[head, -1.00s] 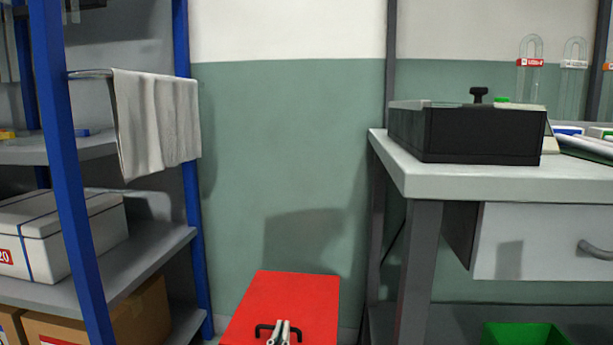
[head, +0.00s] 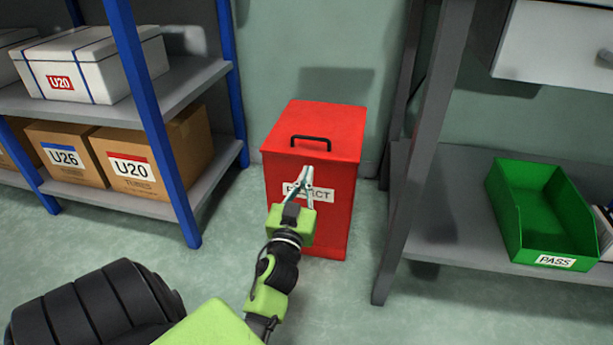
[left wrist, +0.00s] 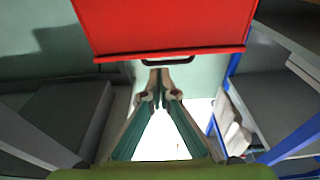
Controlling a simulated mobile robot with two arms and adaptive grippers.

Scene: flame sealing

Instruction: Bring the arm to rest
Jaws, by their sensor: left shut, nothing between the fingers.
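My left gripper (head: 307,178) is shut and empty. In the head view it stands in front of the red reject bin (head: 330,135), its fingertips overlapping the bin's label; I cannot tell how far apart they are. In the left wrist view the shut fingers (left wrist: 159,78) point toward the black handle (left wrist: 155,61) on the red bin (left wrist: 165,25). The bin's lid is closed, with its black handle (head: 310,141) on top. My green left arm comes up from the bottom of the head view. My right gripper is not in view.
A blue-posted shelf (head: 150,100) with a white U20 box (head: 95,68) and cardboard boxes (head: 140,165) stands left. A workbench leg (head: 425,150) and lower shelf (head: 450,200) with a green PASS bin (head: 548,215) stand right. The floor before the red bin is bare.

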